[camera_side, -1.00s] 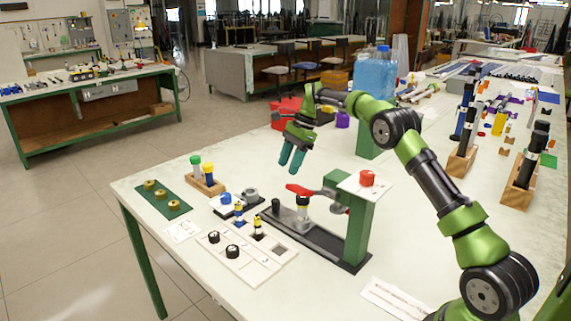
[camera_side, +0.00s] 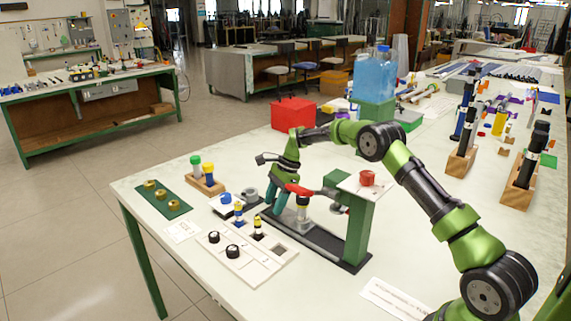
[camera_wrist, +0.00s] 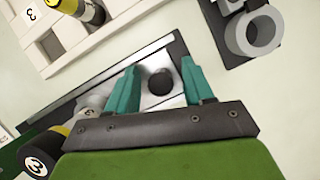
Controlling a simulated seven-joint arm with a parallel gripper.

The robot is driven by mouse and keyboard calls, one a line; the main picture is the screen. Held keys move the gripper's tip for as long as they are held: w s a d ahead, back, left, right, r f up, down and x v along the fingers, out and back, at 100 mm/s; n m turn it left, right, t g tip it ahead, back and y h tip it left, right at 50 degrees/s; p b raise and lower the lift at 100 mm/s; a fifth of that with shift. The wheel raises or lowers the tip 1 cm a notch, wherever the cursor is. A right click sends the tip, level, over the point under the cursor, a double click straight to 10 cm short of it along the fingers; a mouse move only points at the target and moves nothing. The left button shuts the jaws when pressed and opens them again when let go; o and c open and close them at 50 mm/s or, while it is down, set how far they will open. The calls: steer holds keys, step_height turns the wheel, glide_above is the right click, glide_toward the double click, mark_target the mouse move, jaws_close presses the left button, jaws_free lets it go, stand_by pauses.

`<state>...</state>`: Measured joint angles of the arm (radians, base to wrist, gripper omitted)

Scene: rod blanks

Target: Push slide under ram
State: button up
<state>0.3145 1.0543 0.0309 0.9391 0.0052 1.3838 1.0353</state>
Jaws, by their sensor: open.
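The press has a green column (camera_side: 357,232), a red lever (camera_side: 300,190) and a long dark base (camera_side: 325,248). Below the lever, an upright silver and yellow-banded part (camera_side: 303,207) stands over the base; I cannot tell how much of it is the ram. The slide shows in the wrist view as a pale plate with a dark round knob (camera_wrist: 159,82). My gripper (camera_side: 281,205) is down at the base's left end. In the wrist view its teal fingers (camera_wrist: 163,75) are open, one on each side of the knob, with gaps. The fingers hide the knob in the side view.
A pale numbered board (camera_side: 240,258) with black and yellow-capped pieces lies in front of the press. A grey ring holder (camera_side: 250,195) is close left of my gripper. A green mat (camera_side: 163,198) with brass rings and a wooden capped-rod stand (camera_side: 207,185) lie farther left.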

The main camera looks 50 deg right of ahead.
mark_target(305, 216)
jaws_close()
steer(key=shift+s+a, duration=0.1)
steer(key=shift+s, duration=5.65)
jaws_free()
steer(key=shift+r, duration=0.15)
steer(key=v, duration=1.6)
steer(key=shift+d+r, duration=0.3)
